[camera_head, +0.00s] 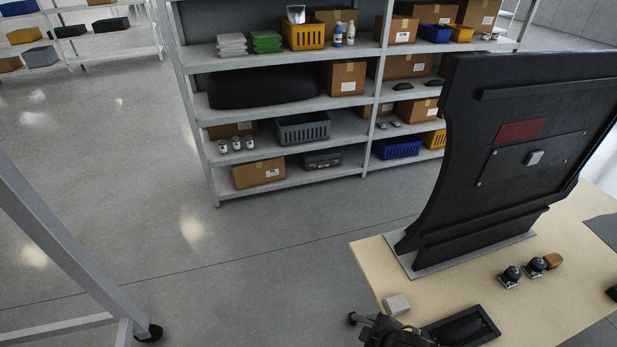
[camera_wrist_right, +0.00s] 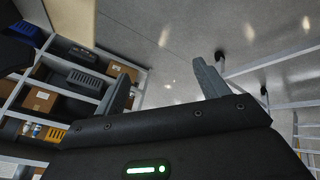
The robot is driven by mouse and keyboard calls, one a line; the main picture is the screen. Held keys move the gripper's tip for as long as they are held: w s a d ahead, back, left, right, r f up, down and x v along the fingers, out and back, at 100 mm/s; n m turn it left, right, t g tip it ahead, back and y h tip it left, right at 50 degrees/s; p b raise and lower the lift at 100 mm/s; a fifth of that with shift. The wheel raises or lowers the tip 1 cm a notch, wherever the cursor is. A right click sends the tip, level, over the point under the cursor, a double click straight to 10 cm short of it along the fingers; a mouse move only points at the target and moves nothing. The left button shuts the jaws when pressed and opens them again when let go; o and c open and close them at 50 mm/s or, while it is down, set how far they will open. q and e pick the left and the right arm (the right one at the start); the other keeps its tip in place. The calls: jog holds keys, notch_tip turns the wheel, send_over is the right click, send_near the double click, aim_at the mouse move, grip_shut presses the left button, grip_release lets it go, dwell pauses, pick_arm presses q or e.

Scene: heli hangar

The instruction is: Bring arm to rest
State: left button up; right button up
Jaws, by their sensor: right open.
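My right gripper (camera_wrist_right: 170,72) is open in the wrist view, its two grey fingers spread apart with only floor showing between them. In the head view, a dark part that looks like my right gripper (camera_head: 390,332) shows at the bottom edge, by the near left corner of the wooden table (camera_head: 365,262). Its fingers are hard to make out there. My left gripper is in neither view.
A large black panel (camera_head: 520,150) stands on the table. A stocked shelf (camera_head: 290,185) stands behind. A wheeled frame (camera_head: 60,240) is at left; floor between is clear.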

jog(key=s+d+r+m+g+h, duration=0.2)
jog(key=s+d+r+m+h, duration=0.15)
jog(key=s+d+m, duration=0.75)
jog(key=s+f+g+b, duration=0.3)
jog(key=f+b, duration=0.5)
jog(key=f, duration=2.8)
jog(key=s+d+f+b, duration=0.2)
jog(key=s+f+b, duration=0.4)
jog(key=s+f, duration=1)
notch_tip(320, 180, down, 4)
jog(key=shift+s+d+r+n, duration=0.1)
jog(key=shift+s+d+n, duration=0.2)
jog(key=shift+d+n, duration=0.1)
